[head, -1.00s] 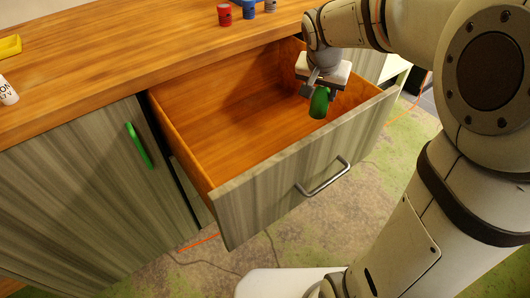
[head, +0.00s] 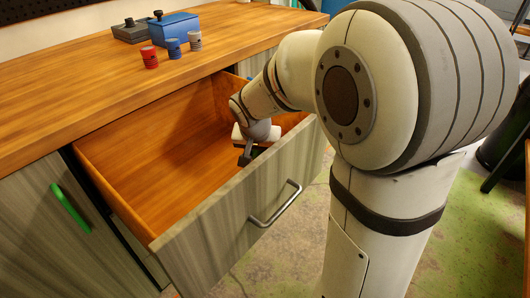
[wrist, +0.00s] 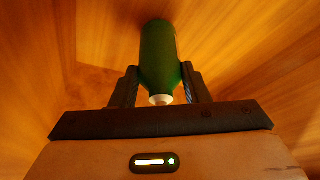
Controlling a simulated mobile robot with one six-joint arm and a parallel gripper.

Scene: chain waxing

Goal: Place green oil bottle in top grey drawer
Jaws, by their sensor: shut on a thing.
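The top grey drawer (head: 215,228) stands open, with a wood interior and a metal handle. My gripper (head: 247,155) is inside the drawer opening, near its right end and close behind the front panel. In the wrist view my gripper (wrist: 160,82) is shut on the green oil bottle (wrist: 158,48). Its white tip points toward the wrist camera and wood surfaces surround it. In the head view my arm and the drawer front hide most or all of the bottle. I cannot tell whether the bottle touches the drawer floor.
The wooden countertop (head: 60,100) carries a red can (head: 149,58), a blue can (head: 173,48), a grey can (head: 195,40), a blue box (head: 172,28) and a dark grey box (head: 130,33). A green handle (head: 70,208) is on the left cabinet door. The drawer's left part is empty.

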